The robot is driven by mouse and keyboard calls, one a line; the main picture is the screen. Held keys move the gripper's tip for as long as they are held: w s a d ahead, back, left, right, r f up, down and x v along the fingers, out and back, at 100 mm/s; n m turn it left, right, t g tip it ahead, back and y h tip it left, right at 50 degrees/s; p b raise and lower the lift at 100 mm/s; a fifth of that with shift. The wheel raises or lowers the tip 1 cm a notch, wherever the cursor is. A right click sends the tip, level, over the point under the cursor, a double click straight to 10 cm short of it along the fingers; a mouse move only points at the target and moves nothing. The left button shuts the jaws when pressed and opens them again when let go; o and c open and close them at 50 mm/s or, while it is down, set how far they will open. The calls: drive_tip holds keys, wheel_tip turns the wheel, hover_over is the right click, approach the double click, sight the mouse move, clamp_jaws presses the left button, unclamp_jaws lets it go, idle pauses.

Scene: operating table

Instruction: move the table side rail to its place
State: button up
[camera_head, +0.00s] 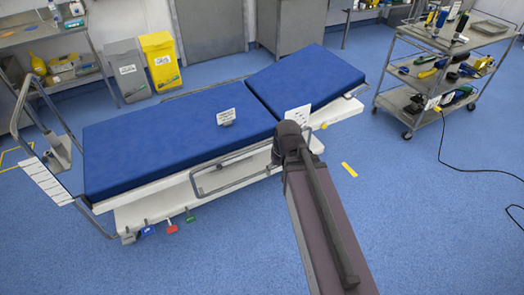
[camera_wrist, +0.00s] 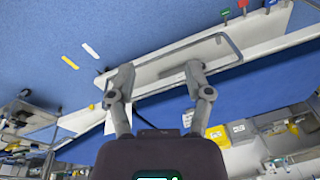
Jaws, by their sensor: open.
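The operating table (camera_head: 150,131) has a blue padded top with a raised right section. The side rail, a thin grey metal loop (camera_head: 234,184), is at the table's near side, low beside the white frame. Its right end is hidden behind my arm. In the wrist view the side rail (camera_wrist: 233,44) crosses above my gripper (camera_wrist: 159,78), beside the blue pad and white frame. My gripper is open, with its two fingers apart near the rail; I cannot tell whether they touch it. In the head view my arm hides the fingers.
A metal trolley (camera_head: 428,46) with tools stands at the right, with a black cable on the floor. Yellow (camera_head: 161,61) and grey (camera_head: 126,70) bins stand behind the table. Shelves are at the left.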

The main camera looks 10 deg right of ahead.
drive_tip(key=w+a+f+m+t+y+b, duration=0.2)
drive_tip(key=w+f+t+y+b, duration=0.1)
drive_tip(key=w+f+b, duration=0.6)
drive_tip(key=m+t+y+b, duration=0.1)
drive_tip(key=m+t+b, duration=1.05)
drive_tip(key=b, duration=2.15)
approach(260, 146)
drive_tip(key=s+d, duration=0.2)
drive_tip(key=shift+s+a+r+m+g, duration=0.15)
drive_tip(key=shift+s+r+m+g, duration=0.05)
drive_tip(key=shift+m+g, duration=0.05)
drive_tip(key=shift+w, duration=0.1)
drive_tip(key=shift+f+b+x, duration=0.15)
drive_tip(key=shift+b+x, duration=0.5)
drive_tip(key=shift+x, duration=2.8)
drive_tip(key=shift+f+b+x, duration=0.15)
drive_tip(key=shift+b+x, duration=0.45)
drive_tip(key=shift+x, duration=2.9)
